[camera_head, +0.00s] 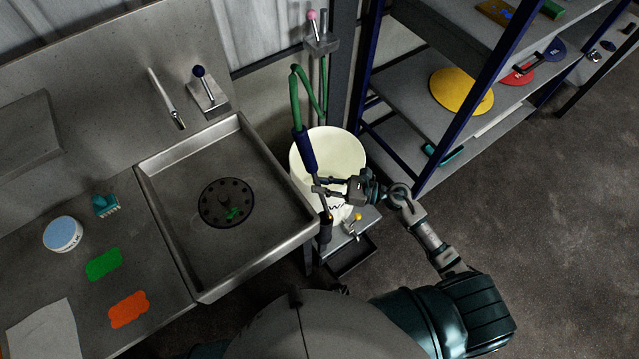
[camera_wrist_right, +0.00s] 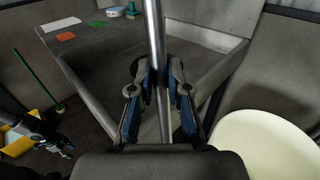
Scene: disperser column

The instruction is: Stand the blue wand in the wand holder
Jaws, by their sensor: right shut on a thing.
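The blue wand (camera_head: 305,150) has a blue grip, a green hose looping from its top and a metal shaft. It stands nearly upright, slightly tilted, between the sink and the white bucket in the head view. My right gripper (camera_head: 317,187) is shut on the shaft below the blue grip. The shaft (camera_wrist_right: 154,60) runs between both fingers in the right wrist view. A dark upright tube (camera_head: 325,236) at the sink's front right corner may be the wand holder; I cannot tell whether the wand tip is in it. My left gripper (camera_wrist_right: 62,148) shows only in the wrist view, its jaws unclear.
The sink (camera_head: 160,235) lies left of the wand and the white bucket (camera_head: 312,148) right behind it. A bracket with a pink-knobbed rod (camera_head: 320,43) is on the post behind. A shelf rack (camera_head: 405,85) stands at the right. Floor at right is clear.

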